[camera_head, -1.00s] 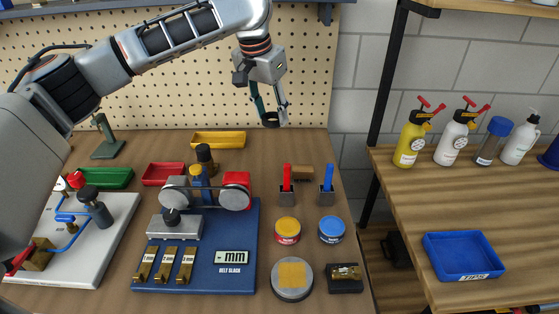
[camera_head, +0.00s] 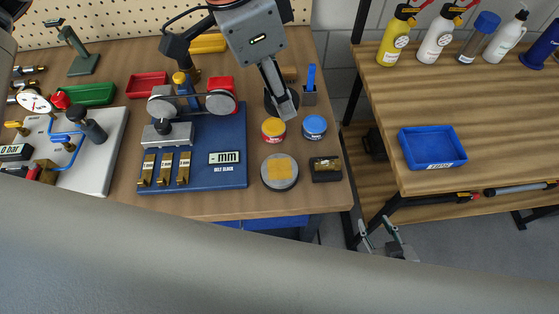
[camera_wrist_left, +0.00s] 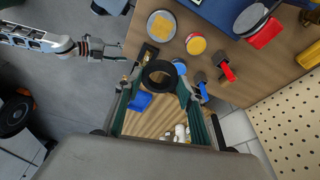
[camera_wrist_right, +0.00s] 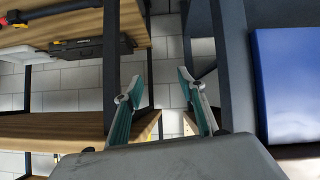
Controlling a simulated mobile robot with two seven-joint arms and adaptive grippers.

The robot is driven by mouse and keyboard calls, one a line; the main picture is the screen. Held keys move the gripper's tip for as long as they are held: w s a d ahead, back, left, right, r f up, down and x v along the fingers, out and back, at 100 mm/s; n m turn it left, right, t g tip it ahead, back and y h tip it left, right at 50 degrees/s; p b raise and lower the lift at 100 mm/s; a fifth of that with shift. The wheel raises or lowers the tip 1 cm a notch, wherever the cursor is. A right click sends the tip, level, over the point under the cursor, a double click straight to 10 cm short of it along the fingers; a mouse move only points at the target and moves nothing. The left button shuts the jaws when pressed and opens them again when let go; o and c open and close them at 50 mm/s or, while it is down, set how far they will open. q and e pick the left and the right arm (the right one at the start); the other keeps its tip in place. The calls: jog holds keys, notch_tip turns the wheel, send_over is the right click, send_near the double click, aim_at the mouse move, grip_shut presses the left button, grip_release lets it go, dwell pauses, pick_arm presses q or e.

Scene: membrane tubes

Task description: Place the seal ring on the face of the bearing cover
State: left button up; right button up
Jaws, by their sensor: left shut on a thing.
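My left gripper (camera_head: 281,102) is shut on the black seal ring (camera_wrist_left: 160,74), which shows between its fingertips in the left wrist view. In the head view the fingers hide much of the ring, by the right side of the workbench behind the red and blue tins. A round grey disc with a yellow square on top (camera_head: 279,183) lies in front of the tins; it may be the bearing cover, but I cannot tell. It also shows in the left wrist view (camera_wrist_left: 161,37). My right gripper (camera_head: 378,228) is open and empty, low beyond the workbench's right edge; its parted fingers show in the right wrist view (camera_wrist_right: 161,95).
The red tin (camera_head: 273,130), blue tin (camera_head: 314,126) and a black block with a brass piece (camera_head: 325,175) stand around the disc. The blue belt block (camera_head: 227,172) is to its left. A blue tray (camera_head: 432,148) lies on the right-hand table, across a gap.

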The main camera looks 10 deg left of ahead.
pick_arm(q)
jog(key=shift+s+f, duration=0.15)
jog(key=shift+s, duration=0.35)
jog(key=b, duration=0.2)
send_over(281, 168)
notch_tip(281, 168, down, 8)
jog(key=f, duration=0.4)
jog(key=a+f+b, duration=0.1)
jog(key=f, duration=0.1)
jog(key=shift+s+f, duration=0.4)
jog(key=shift+w+f+b, duration=0.1)
jog(key=shift+f+b, duration=0.8)
jog(key=shift+f, duration=1.65)
pick_arm(e)
jog(key=f, duration=0.2)
jog(key=a+f, duration=0.1)
jog(key=f, duration=0.1)
jog(key=shift+s+f, duration=0.1)
jog(key=shift+r, duration=0.2)
pick_arm(q)
jog(key=o, duration=0.9)
jog(key=shift+f, duration=0.1)
pick_arm(e)
jog(key=shift+r, duration=0.1)
